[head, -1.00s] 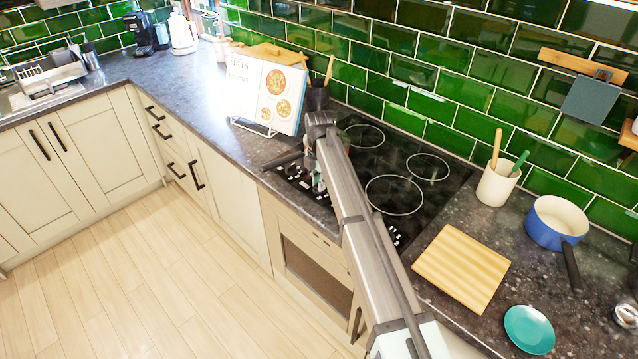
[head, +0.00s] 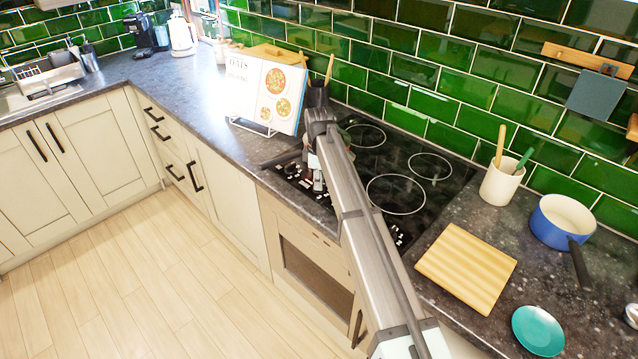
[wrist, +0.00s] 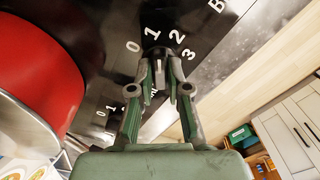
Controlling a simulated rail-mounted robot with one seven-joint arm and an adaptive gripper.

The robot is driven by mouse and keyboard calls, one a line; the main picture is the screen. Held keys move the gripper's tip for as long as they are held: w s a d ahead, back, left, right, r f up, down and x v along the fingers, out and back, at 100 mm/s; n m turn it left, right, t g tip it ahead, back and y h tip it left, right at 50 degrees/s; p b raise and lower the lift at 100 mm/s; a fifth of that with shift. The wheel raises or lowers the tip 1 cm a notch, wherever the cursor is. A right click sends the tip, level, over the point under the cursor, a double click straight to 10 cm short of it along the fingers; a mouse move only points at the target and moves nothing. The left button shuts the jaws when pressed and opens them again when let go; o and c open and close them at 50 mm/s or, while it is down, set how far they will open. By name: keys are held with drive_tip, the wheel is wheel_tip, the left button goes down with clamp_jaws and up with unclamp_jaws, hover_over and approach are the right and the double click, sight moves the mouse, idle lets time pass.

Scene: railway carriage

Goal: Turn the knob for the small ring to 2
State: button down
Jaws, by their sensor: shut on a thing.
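The black glass hob (head: 415,207) with pale ring outlines lies in the worktop, and my arm reaches across its left part. In the wrist view, my gripper (wrist: 158,72) is shut on a small dark knob (wrist: 155,54) at the panel's edge. White figures 0, 1, 2 and 3 arc around this knob. The fingers cover much of it, so I cannot tell which figure it points to. Another set of white figures (wrist: 107,112) shows lower left. In the head view my gripper (head: 318,182) is small and the knob is hidden.
A red round vessel (wrist: 55,50) stands close left of my gripper in the wrist view. A cookbook on a stand (head: 262,90) is left of the hob. A wooden board (head: 466,268), utensil pot (head: 501,180) and blue saucepan (head: 562,222) are right of it.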

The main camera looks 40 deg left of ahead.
drive_tip(key=m+b, duration=0.1)
drive_tip(key=m, duration=0.5)
drive_tip(key=shift+m, duration=0.3)
idle(0.4)
drive_tip(key=c, duration=1.1)
unclamp_jaws()
wheel_tip(320, 180, up, 12)
drive_tip(key=shift+f, duration=0.1)
